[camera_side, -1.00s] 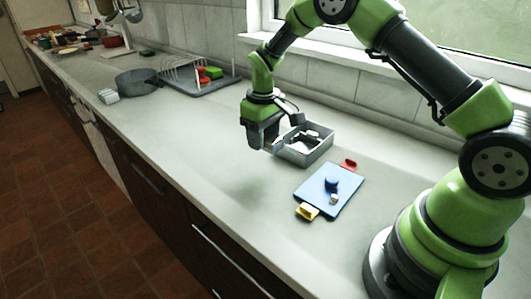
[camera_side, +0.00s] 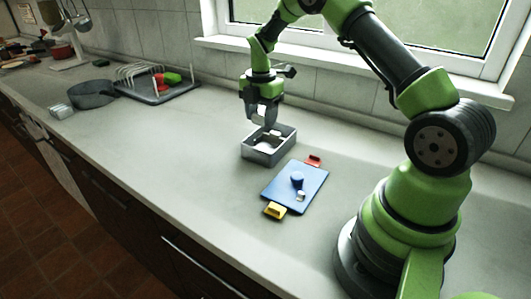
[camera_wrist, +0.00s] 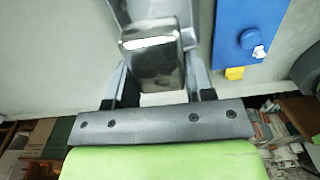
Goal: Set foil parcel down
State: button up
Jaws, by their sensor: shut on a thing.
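My gripper (camera_side: 262,115) is shut on the foil parcel (camera_side: 261,111), a small shiny silver block. In the wrist view the parcel (camera_wrist: 152,68) sits between the two fingers of my gripper (camera_wrist: 158,80). The gripper points down above the grey open box (camera_side: 262,157), and the parcel appears higher than the box rim.
A blue board (camera_side: 285,195) with a blue knob (camera_side: 297,180), a small white piece (camera_side: 300,196), a red handle (camera_side: 314,160) and a yellow handle (camera_side: 274,211) lies right of the box. A grey pot (camera_side: 92,95) and dish rack (camera_side: 150,90) stand far left. Counter between is clear.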

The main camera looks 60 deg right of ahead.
jog(key=shift+s+d+f+n, duration=0.1)
jog(key=shift+d+f+n, duration=0.05)
jog(key=shift+f+n, duration=0.15)
notch_tip(320, 180, down, 9)
jog(key=shift+f, duration=0.2)
jog(key=shift+f, duration=0.1)
jog(key=o, duration=0.6)
jog(key=shift+o, duration=0.2)
